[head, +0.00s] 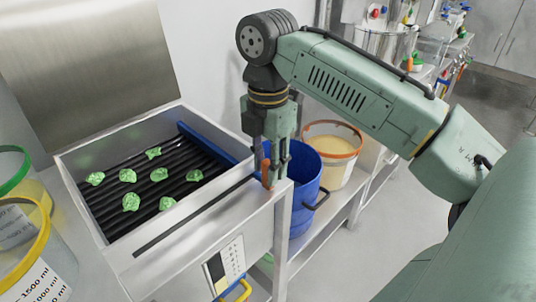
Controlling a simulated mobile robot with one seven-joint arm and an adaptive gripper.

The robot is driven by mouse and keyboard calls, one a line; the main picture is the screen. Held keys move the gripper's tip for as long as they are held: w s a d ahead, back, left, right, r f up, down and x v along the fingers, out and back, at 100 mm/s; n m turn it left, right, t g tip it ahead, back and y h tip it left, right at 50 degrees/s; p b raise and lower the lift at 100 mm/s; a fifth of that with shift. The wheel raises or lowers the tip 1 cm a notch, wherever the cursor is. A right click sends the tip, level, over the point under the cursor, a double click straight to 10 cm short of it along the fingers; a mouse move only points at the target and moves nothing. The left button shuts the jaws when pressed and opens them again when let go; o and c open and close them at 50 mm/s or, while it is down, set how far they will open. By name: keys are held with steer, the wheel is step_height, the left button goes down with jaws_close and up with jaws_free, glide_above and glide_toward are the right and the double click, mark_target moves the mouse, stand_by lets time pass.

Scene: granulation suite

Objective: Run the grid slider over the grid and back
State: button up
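The grid (183,153) is a row of dark bars set in an open metal box, with several green lumps lying on it. The grid slider shows as a blue bar (214,147) across the grid's right end. A small orange handle (266,172) stands at the right end of the long dark slot in the box's front ledge; its link to the bar is hidden. My gripper (270,170) points down at this handle, with its fingers around or right beside it. I cannot tell whether they are closed on it.
The box's raised metal lid (88,62) stands behind the grid. A blue drum (308,185) and a white tub with an orange rim (331,128) stand right of the box. Clear containers with green and yellow rims (41,241) stand at left. The slot (190,219) looks clear leftward.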

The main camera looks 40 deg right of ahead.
jaws_close()
stand_by(0.3)
stand_by(0.3)
steer(key=shift+s+a+p, duration=0.15)
steer(key=shift+a+p, duration=0.3)
steer(key=shift+a, duration=1.9)
steer(key=shift+s+a+p, duration=0.15)
steer(key=shift+a+p, duration=0.3)
steer(key=shift+a, duration=1.85)
steer(key=shift+s+a+p, duration=0.15)
steer(key=shift+a+p, duration=0.3)
steer(key=shift+a, duration=1.9)
steer(key=shift+r, duration=0.1)
steer(key=shift+s+a+p, duration=0.15)
steer(key=shift+a+p, duration=0.5)
steer(key=shift+a, duration=1.35)
steer(key=shift+s+a+p, duration=0.15)
steer(key=shift+a+p, duration=0.55)
steer(key=shift+a, duration=1.3)
steer(key=shift+s+a+p, duration=0.15)
steer(key=shift+a+p, duration=0.5)
steer(key=shift+a, duration=1.35)
